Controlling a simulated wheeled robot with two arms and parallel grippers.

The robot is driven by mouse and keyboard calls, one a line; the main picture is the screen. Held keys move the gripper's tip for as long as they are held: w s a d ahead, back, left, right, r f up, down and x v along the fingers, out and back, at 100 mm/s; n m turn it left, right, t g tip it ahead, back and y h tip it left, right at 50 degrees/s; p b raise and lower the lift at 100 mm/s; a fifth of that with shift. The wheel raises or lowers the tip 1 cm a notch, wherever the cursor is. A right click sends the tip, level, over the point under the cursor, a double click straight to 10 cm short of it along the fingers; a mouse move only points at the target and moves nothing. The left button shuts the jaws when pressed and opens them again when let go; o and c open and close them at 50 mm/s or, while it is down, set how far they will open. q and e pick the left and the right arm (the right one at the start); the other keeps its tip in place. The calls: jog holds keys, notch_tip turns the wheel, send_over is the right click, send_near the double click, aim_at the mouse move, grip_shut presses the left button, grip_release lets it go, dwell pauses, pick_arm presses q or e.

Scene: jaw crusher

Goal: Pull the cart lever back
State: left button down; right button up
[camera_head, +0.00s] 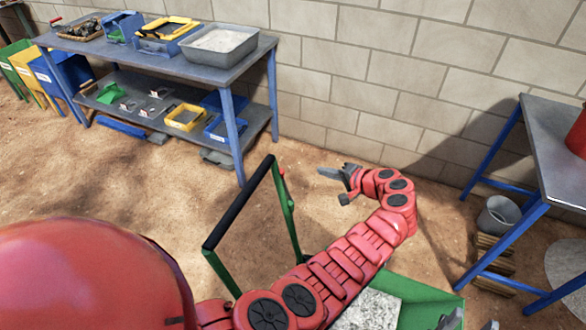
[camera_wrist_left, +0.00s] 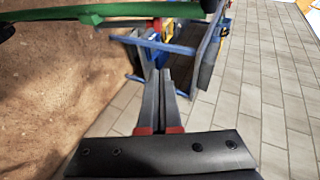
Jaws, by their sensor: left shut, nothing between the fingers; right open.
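The green cart (camera_head: 425,300) stands at the bottom of the head view, with a black handle bar (camera_head: 238,203) on a green frame. A thin lever with a red tip (camera_head: 282,172) shows by the frame's right post. My left gripper (camera_head: 322,172) is shut and empty, to the right of the lever and apart from it, its fingers pointing left. In the left wrist view its fingers (camera_wrist_left: 160,75) are together, and a green bar (camera_wrist_left: 100,13) crosses the top. My right gripper (camera_head: 470,323) is open and partly cut off at the bottom edge.
A blue-legged workbench (camera_head: 235,75) with trays and bins stands at the back left. Another table (camera_head: 545,150) with a red object stands at the right, a metal bucket (camera_head: 498,215) by it. A block wall (camera_head: 400,80) runs behind. Grey stone material (camera_head: 370,310) lies in the cart.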

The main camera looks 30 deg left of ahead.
pick_arm(q)
jog(key=a+f+p, duration=0.1)
jog(key=a+f, duration=0.4)
jog(key=a, duration=0.6)
jog(key=shift+w+a+f, duration=0.25)
jog(key=shift+w+f, duration=0.1)
jog(key=shift+f, duration=0.05)
